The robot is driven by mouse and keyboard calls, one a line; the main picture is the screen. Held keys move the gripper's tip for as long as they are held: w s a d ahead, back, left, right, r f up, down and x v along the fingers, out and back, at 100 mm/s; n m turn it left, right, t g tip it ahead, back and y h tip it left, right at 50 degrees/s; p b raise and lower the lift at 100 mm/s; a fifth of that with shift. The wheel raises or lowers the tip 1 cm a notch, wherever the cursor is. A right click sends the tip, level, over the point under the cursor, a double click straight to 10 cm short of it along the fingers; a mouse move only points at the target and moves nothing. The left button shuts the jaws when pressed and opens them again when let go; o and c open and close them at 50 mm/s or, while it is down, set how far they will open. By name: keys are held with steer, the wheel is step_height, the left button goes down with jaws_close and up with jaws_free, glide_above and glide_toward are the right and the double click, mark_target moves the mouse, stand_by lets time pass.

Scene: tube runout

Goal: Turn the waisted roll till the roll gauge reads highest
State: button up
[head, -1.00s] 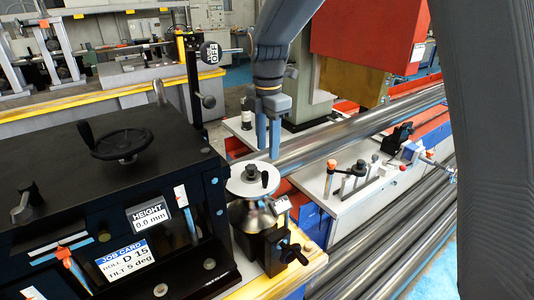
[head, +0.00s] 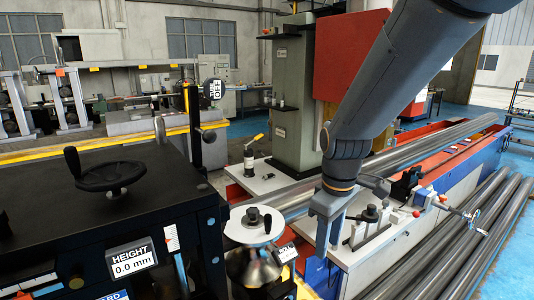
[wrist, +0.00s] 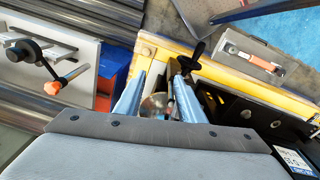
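The waisted roll (head: 250,268) is a shiny metal roll under a white disc (head: 240,231) with a black knob on top, at the right end of the black machine. A small tilted plate (head: 287,252) beside the roll may be the roll gauge; its reading is too small to make out. My gripper (head: 325,238) points down to the right of the disc, apart from it. In the wrist view its two blue fingers (wrist: 160,92) stand apart with nothing gripped. Part of a shiny rounded metal piece, probably the roll, shows beyond and between them.
The black machine has a handwheel (head: 105,172) and a height card (head: 133,260) reading 0.0 mm. Long steel tubes (head: 450,240) lie at the right. A clamp with an orange-tipped lever (head: 371,213) stands close to my gripper.

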steer(key=s+d+f+m+b, duration=0.2)
steer(key=s+d+f+m, duration=0.3)
steer(key=s+f+m, duration=0.3)
steer(key=shift+m, duration=0.5)
steer(key=shift+c, duration=0.5)
